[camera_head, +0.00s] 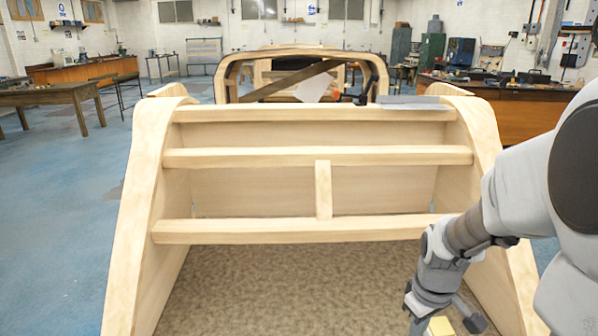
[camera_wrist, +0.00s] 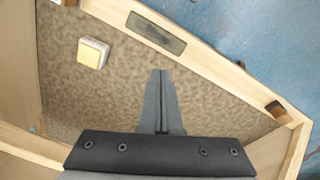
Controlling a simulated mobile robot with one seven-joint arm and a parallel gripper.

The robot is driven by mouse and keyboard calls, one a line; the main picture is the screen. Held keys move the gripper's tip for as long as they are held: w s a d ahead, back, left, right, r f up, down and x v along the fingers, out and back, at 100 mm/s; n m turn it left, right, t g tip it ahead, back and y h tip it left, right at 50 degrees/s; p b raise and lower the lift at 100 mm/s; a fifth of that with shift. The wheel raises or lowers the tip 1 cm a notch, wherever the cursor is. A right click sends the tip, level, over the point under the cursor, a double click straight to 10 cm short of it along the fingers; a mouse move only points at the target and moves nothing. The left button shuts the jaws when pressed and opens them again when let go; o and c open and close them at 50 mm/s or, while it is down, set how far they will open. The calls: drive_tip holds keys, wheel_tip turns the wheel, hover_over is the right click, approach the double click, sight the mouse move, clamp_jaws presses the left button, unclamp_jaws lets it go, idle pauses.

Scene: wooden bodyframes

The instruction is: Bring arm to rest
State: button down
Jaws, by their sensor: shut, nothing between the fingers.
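My gripper (camera_wrist: 160,74) is shut and empty in the wrist view, its two dark fingers lying side by side over the patterned floor of the wooden bodyframe. In the head view my arm reaches down at the lower right, inside the bodyframe (camera_head: 318,157) near its right side wall. The hand is partly cut off by the bottom edge there, and its fingertips cannot be made out.
A small yellow-topped block (camera_wrist: 92,53) lies on the bodyframe floor (camera_wrist: 205,85), left of the fingers and apart from them. Wooden rails surround the hand. A flat grey piece (camera_head: 410,102) lies on the top rail. Open blue floor (camera_head: 65,210) is at left.

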drive_tip(key=s+a+r+m+t+p, duration=0.1)
drive_tip(key=s+r, duration=0.3)
drive_tip(key=r, duration=0.4)
drive_tip(key=s+a+r+m+t+p, duration=0.2)
drive_tip(key=s+a+r+p, duration=0.2)
drive_tip(key=r, duration=0.5)
drive_tip(key=s+a+r+m+t+p, duration=0.1)
drive_tip(key=s+a+r+m+p, duration=0.1)
drive_tip(key=r, duration=0.7)
drive_tip(key=shift+s+a+p, duration=0.7)
drive_tip(key=shift+s, duration=0.25)
drive_tip(key=shift+a, duration=0.1)
